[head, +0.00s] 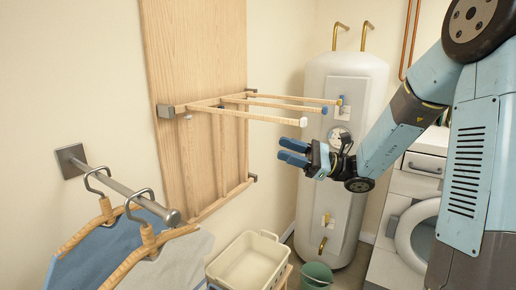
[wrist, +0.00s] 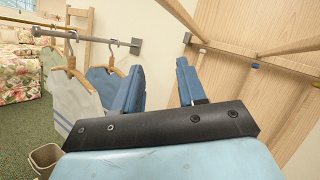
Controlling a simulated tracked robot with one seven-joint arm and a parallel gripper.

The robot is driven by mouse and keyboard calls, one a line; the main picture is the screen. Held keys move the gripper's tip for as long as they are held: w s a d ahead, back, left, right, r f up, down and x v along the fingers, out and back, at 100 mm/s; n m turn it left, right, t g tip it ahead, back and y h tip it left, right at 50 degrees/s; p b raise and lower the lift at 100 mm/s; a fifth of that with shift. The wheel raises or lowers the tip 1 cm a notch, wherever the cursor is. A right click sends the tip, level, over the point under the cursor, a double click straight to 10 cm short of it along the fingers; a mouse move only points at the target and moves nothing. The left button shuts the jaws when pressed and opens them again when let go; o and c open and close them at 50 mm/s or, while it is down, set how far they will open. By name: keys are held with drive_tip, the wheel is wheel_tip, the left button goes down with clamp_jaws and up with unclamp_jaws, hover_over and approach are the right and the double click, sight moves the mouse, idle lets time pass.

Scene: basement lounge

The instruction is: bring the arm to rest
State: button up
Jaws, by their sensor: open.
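My gripper (head: 294,153) is open and empty in the head view, with its two blue fingers pointing left. It is in the air in front of the white water heater, a little below the outer end of the wooden fold-out rack (head: 262,117). It does not touch the rack, as far as I can tell. In the wrist view my gripper (wrist: 158,85) shows both blue fingers spread with nothing between them. My pale blue arm comes in from the right of the head view, bent at the elbow.
The water heater (head: 359,95) stands behind my gripper. A wall rail (head: 130,189) holds hangers with clothes at the left. A cream basket (head: 247,262) and a green bucket (head: 316,275) are below. A white washing machine (head: 393,208) is at the right. A flowered sofa (wrist: 22,65) is farther off.

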drive_tip(key=s+f+n+g+h, duration=0.1)
drive_tip(key=s+f+n+h, duration=0.25)
drive_tip(key=s+h, duration=0.35)
drive_tip(key=s+f+n+g+h, duration=0.1)
drive_tip(key=s+f+n+h, duration=0.25)
drive_tip(key=s+h, duration=0.35)
drive_tip(key=s+d+r+n+t+h, duration=0.2)
drive_tip(key=s+d+n+t+h, duration=0.1)
drive_tip(key=d, duration=0.5)
drive_tip(key=s+d+r+n+t+h, duration=0.2)
drive_tip(key=s+d+r+t+h, duration=0.1)
drive_tip(key=d, duration=0.4)
drive_tip(key=shift+s+d+r+n+t+h, duration=0.3)
drive_tip(key=shift+s+d+n+t+h, duration=0.1)
drive_tip(key=shift+t+h, duration=0.5)
